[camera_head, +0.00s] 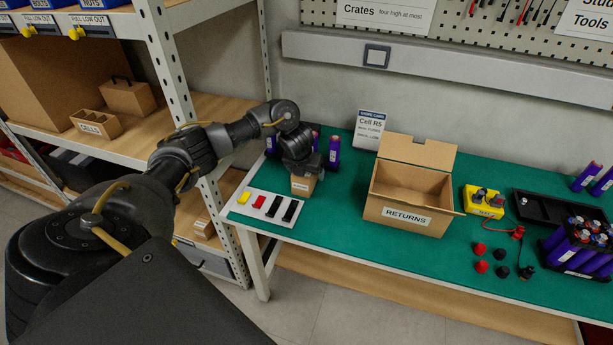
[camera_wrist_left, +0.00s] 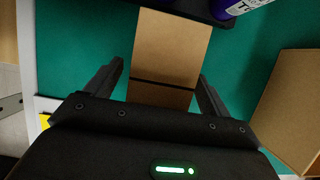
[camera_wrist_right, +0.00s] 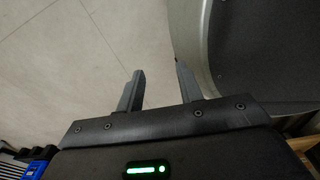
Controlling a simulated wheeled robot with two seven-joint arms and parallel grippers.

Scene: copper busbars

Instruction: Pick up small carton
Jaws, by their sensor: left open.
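The small carton (camera_head: 303,185) is a brown box with a white label, standing on the green mat near its left end. My left gripper (camera_head: 298,170) is directly above it and hides its top in the head view. In the left wrist view the carton (camera_wrist_left: 170,50) lies between the two open fingers of the left gripper (camera_wrist_left: 160,85), with a dark seam across it. There is a gap between the carton and each finger. My right gripper (camera_wrist_right: 158,82) is open and empty over the grey floor in the right wrist view; it is not in the head view.
A white board with yellow, red and black pieces (camera_head: 265,207) lies in front of the carton. Purple cells (camera_head: 334,152) and a Cell R5 card (camera_head: 369,130) stand behind. The open RETURNS box (camera_head: 410,195) is to the right. A shelf post (camera_head: 215,225) stands left.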

